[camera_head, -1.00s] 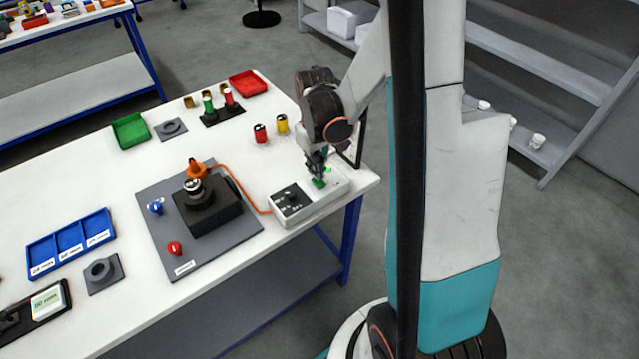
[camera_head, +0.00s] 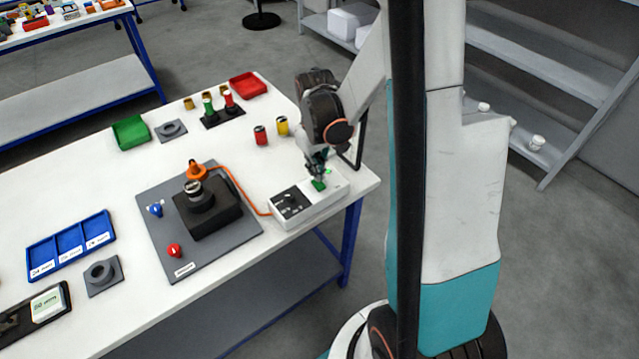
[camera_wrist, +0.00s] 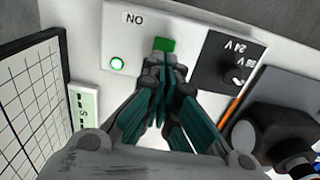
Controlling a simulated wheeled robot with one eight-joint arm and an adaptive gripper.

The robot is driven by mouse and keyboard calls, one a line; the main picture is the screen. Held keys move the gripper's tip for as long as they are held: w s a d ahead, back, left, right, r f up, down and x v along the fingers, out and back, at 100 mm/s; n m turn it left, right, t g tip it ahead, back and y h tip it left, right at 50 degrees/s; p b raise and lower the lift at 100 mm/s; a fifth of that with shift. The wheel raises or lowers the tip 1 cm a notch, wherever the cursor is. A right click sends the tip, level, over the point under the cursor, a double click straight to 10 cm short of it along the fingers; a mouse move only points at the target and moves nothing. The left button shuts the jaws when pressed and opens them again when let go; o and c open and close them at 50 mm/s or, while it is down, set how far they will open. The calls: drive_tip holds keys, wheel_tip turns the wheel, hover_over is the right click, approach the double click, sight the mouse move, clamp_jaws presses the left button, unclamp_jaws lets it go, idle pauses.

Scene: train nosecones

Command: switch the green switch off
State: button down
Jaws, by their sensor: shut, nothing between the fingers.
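The green switch (camera_wrist: 164,45) sits on a white control box, below the "ON" label in the wrist view. It also shows in the head view (camera_head: 319,185) on the box's right part. My gripper (camera_wrist: 163,62) is shut and empty, its fingertips right at the lower edge of the switch; I cannot tell whether they touch it. In the head view my gripper (camera_head: 320,175) points down over the switch. A green lamp (camera_wrist: 117,63) next to the switch is lit. The white control box (camera_head: 312,212) stands at the table's right front edge.
A black dial panel (camera_wrist: 228,62) marked 24 V is beside the switch. An orange cable (camera_head: 240,188) runs from the box to a grey board (camera_head: 220,244) with a black block. Red (camera_head: 260,135) and yellow (camera_head: 282,126) cylinders stand behind the box.

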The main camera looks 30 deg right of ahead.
drive_tip(key=shift+f+b, duration=0.95)
drive_tip(key=shift+f, duration=0.1)
idle(0.7)
drive_tip(key=shift+r, duration=0.15)
drive_tip(key=shift+r+p, duration=2.35)
drive_tip(key=shift+r, duration=1.05)
